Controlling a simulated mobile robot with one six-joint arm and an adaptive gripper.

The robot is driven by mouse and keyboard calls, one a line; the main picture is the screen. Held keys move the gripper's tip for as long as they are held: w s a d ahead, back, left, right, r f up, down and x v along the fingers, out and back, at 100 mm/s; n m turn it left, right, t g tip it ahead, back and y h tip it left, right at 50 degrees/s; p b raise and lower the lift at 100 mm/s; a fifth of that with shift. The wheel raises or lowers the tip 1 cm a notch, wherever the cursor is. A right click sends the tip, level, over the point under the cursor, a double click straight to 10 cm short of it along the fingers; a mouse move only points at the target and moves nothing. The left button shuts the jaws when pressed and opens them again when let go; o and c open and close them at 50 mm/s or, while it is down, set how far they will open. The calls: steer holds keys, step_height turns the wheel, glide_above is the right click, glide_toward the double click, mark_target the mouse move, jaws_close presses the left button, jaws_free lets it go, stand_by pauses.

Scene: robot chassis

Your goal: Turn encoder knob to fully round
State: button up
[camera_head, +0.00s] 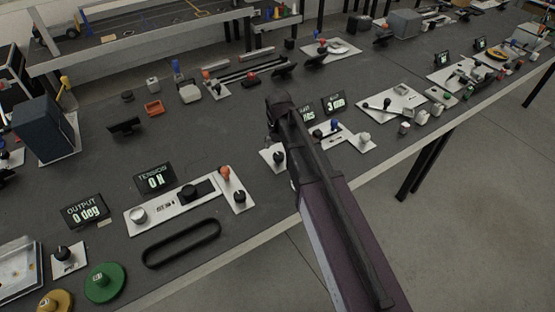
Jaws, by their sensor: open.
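Several knobs show on the dark bench, and I cannot tell from a label which one is the encoder knob. A black knob (278,157) on a small white plate stands just left of my arm, which covers part of that plate. Another black knob (63,253) sits on a white plate at the lower left, below a display (84,213) reading "OUTPUT 0 deg". My gripper (271,133) is at the far end of my arm, over the bench near the first knob. It is open and appears empty. Its fingertips are mostly hidden, and contact cannot be told.
A display (155,179) reading "TENSION 0 N" stands behind a white plate with knobs (150,215). A black belt loop (181,243) lies in front. A blue lever (335,124) stands right of my arm. The bench's front edge borders open floor.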

mark_target(278, 155)
steer(key=shift+f+b, duration=1.75)
steer(key=shift+f, duration=0.25)
steer(key=c, duration=1.1)
steer(key=shift+a, duration=0.25)
steer(key=shift+c, duration=0.2)
steer(key=shift+d, duration=0.2)
